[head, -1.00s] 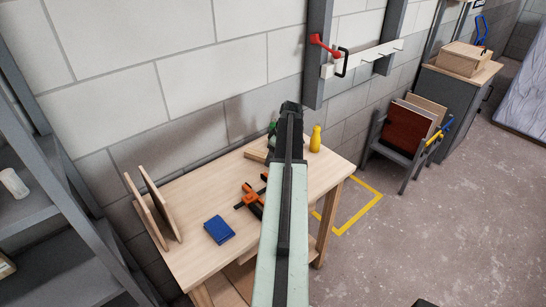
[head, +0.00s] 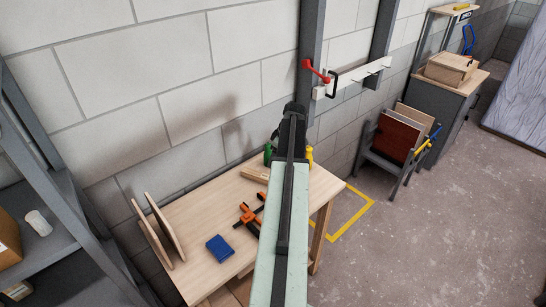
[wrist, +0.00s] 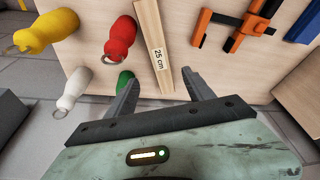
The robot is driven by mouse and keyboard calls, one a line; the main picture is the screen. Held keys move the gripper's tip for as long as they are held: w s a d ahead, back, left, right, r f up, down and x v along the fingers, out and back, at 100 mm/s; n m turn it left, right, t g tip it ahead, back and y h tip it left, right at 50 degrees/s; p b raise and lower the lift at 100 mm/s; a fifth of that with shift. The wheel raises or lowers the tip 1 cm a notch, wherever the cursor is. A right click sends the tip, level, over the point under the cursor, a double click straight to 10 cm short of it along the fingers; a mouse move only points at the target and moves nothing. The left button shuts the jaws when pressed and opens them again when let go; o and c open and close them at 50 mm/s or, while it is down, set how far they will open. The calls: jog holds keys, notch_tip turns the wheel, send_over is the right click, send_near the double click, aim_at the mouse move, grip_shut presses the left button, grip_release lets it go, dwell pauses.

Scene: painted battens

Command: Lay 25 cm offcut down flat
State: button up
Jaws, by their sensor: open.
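The 25 cm offcut (wrist: 151,42) is a narrow pale wooden batten with a "25 cm" label. In the wrist view it runs from the top edge down to between my fingers, with two of its long faces showing. Whether it rests on its broad face or an edge I cannot tell. In the head view its end part (head: 254,174) shows on the workbench (head: 195,220), left of my arm. My gripper (wrist: 160,80) is open, with its fingers either side of the offcut's near end and apparently not touching it. The head view hides the fingers behind my arm.
Yellow (wrist: 48,30), red (wrist: 120,38), white (wrist: 74,88) and green (wrist: 122,82) bottle-like objects stand left of the offcut. An orange clamp (wrist: 240,28) lies right of it. A blue block (head: 220,248) and two upright boards (head: 160,230) are on the bench.

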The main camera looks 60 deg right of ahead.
aim_at(267, 177)
jog(key=shift+o, duration=0.2)
jog(key=shift+t, duration=0.5)
jog(key=f+b, duration=0.1)
jog(key=b, duration=0.1)
jog(key=f+b, duration=0.4)
jog(key=shift+w+f, duration=0.25)
jog(key=shift+r, duration=0.2)
jog(key=b+x, duration=0.7)
jog(key=shift+w+f, duration=0.1)
jog(key=shift+f, duration=0.25)
jog(key=shift+r, duration=0.2)
jog(key=shift+c, duration=0.3)
grip_shut()
